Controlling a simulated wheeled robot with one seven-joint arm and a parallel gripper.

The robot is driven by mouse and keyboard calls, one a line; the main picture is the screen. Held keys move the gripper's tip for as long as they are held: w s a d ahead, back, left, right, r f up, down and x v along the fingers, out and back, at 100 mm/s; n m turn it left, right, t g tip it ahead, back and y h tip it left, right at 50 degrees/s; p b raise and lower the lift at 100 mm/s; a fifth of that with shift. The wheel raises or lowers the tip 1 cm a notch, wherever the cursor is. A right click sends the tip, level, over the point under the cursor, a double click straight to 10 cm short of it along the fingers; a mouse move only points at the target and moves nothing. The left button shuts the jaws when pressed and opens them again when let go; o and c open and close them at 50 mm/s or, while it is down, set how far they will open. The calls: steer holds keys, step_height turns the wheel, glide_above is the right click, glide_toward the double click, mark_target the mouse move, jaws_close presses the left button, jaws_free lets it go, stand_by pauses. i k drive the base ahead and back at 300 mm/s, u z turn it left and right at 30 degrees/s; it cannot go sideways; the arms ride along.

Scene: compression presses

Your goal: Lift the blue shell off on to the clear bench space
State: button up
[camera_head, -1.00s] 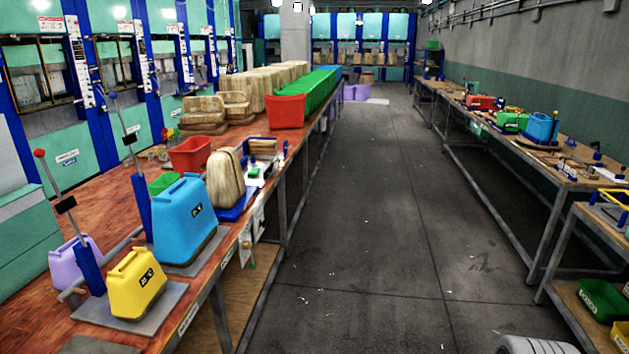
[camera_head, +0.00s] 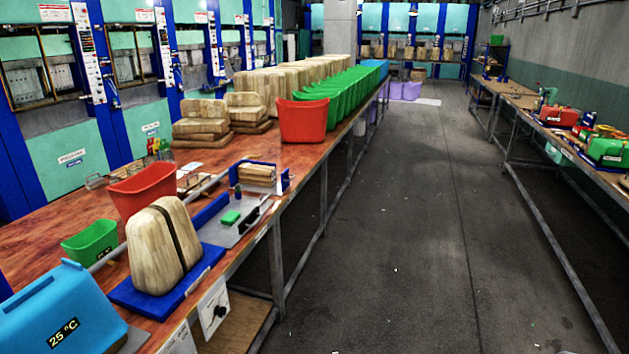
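The blue shell (camera_head: 62,312) stands at the lower left of the head view, on the near end of the left bench (camera_head: 228,165). It carries a "25 °C" label, and its left and lower parts are cut off by the frame edge. To its right a wooden, rounded block (camera_head: 162,246) with a dark band stands on a blue plate. A bare stretch of red-brown bench top shows between the wooden stacks and the red bin. My gripper is not in view.
A green bin (camera_head: 91,243) and a red bin (camera_head: 143,188) stand behind the shell. A grey fixture (camera_head: 235,228) with a green block lies further along. Another red bin (camera_head: 302,119) and a row of green bins stand beyond. The aisle floor (camera_head: 400,230) at right is clear.

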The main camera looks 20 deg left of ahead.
mark_target(64, 311)
steer(key=i, duration=1.3)
steer(key=u, duration=3.55)
steer(key=i, duration=1.65)
steer(key=u, duration=0.05)
